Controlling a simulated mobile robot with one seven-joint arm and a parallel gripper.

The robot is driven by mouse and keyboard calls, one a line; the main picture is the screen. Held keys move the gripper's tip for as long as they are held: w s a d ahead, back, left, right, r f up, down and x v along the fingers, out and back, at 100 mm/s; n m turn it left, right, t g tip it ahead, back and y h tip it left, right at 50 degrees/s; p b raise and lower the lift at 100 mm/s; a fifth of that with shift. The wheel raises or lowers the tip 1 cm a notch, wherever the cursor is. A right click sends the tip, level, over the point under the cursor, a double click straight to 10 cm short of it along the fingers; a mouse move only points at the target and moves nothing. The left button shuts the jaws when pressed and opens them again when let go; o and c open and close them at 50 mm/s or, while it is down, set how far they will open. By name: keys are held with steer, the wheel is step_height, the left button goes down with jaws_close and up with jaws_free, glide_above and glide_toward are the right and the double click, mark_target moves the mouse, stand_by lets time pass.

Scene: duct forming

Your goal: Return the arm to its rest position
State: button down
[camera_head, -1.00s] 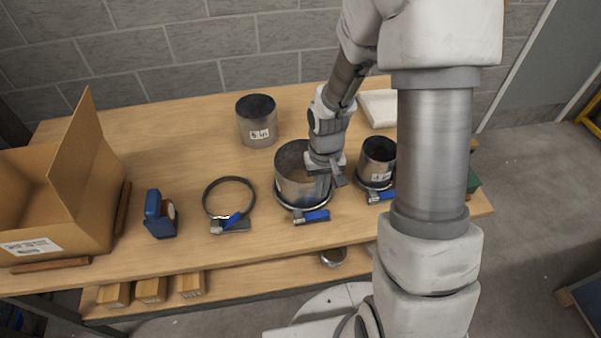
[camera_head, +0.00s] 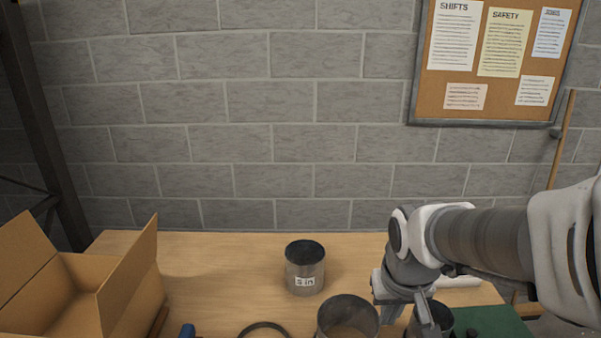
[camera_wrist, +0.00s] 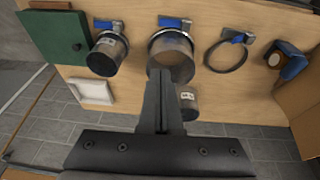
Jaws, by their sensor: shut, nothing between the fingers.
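My gripper (camera_head: 405,310) hangs over the right part of the workbench in the head view, at the end of my arm, between the large duct ring and the small duct. In the wrist view my gripper (camera_wrist: 162,100) shows as two dark fingers pressed together with nothing between them. The large open metal duct (camera_head: 348,316) stands just left of it. The small dark duct (camera_head: 432,318) is partly hidden behind the gripper. Both ducts also show in the wrist view, the large one (camera_wrist: 171,57) with a blue-handled clamp and the small one (camera_wrist: 107,54) to its left.
A "5 in" metal duct (camera_head: 305,268) stands further back. An open cardboard box (camera_head: 85,295) is at left. A loose ring clamp (camera_wrist: 226,56), a blue tool (camera_wrist: 287,60) and a green case (camera_wrist: 54,38) lie on the bench. A block wall with a noticeboard (camera_head: 493,60) rises behind.

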steer(key=s+r+t, duration=0.2)
steer(key=s+r, duration=0.6)
steer(key=s, duration=0.1)
steer(key=shift+a+y, duration=0.3)
